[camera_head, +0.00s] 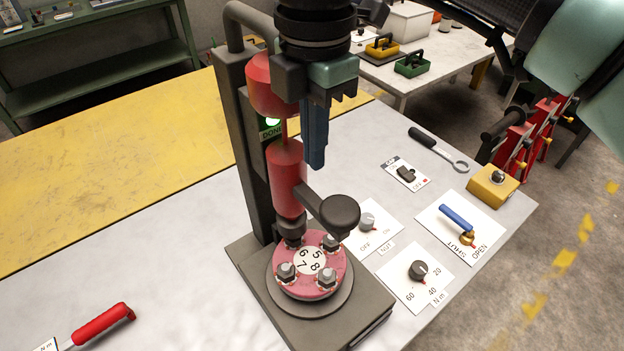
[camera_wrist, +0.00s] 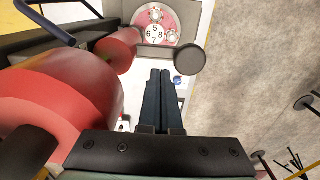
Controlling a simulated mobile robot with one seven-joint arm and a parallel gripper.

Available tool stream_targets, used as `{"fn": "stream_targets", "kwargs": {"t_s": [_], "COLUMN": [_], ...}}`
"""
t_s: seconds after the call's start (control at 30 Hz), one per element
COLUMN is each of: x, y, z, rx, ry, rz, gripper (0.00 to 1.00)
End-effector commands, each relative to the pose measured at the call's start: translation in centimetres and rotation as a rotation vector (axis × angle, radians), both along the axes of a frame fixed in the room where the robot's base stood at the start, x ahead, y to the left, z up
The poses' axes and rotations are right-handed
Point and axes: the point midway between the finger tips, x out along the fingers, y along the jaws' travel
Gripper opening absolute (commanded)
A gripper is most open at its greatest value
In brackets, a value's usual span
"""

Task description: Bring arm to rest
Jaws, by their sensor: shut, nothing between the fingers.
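My gripper (camera_head: 316,166) points down beside the red tool column of the press-like stand (camera_head: 245,130), with its blue fingers together and nothing between them. In the wrist view my gripper (camera_wrist: 161,75) also shows closed and empty. Below and left of the fingers is a red flanged spool (camera_head: 337,282) with several bolts and the numbers 5 to 8, sitting on the stand's round base. The red tool (camera_head: 287,180) stands over it, and a dark round knob (camera_head: 339,214) on an arm sticks out to the right. A green lit sign by the column reads DONE.
On the table to the right are a NUT knob card (camera_head: 367,220), an N m dial (camera_head: 418,269), a blue-handled valve (camera_head: 455,217), a yellow box (camera_head: 492,187) and a wrench (camera_head: 438,150). A red-handled tool (camera_head: 102,323) lies at front left. The stand and tool are close to my gripper.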

Motion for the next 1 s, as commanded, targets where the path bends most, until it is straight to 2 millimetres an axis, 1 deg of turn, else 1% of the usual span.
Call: {"fn": "stream_targets", "kwargs": {"t_s": [0.1,0.2,0.63,0.67,0.73,0.77,0.83,0.87,0.9,0.93,0.97,1.0], "x": [0.0,0.0,0.0,0.0,0.0,-0.1,-0.3,-0.6,-1.1,-1.6,-2.2,-3.1], "y": [0.1,0.1,0.1,0.3,1.7,2.8,6.1,8.0,10.7,12.8,15.0,17.8], "z": [1.0,1.3,1.4,1.3,1.2,1.2,1.3,1.6,2.0,2.5,3.2,4.3], "rx": [0.0,0.001,0.001,0.007,0.047,0.075,0.175,0.231,0.315,0.384,0.457,0.557], "ry": [-0.002,-0.001,-0.001,-0.003,-0.01,-0.016,-0.038,-0.049,-0.069,-0.086,-0.106,-0.133], "rz": [0.001,0.001,0.001,0.008,0.046,0.076,0.168,0.217,0.289,0.346,0.404,0.477], "gripper": [0.0,0.0,0.0,0.0,0.0,0.0,0.0,0.0,0.0,0.0,0.0,0.0]}}
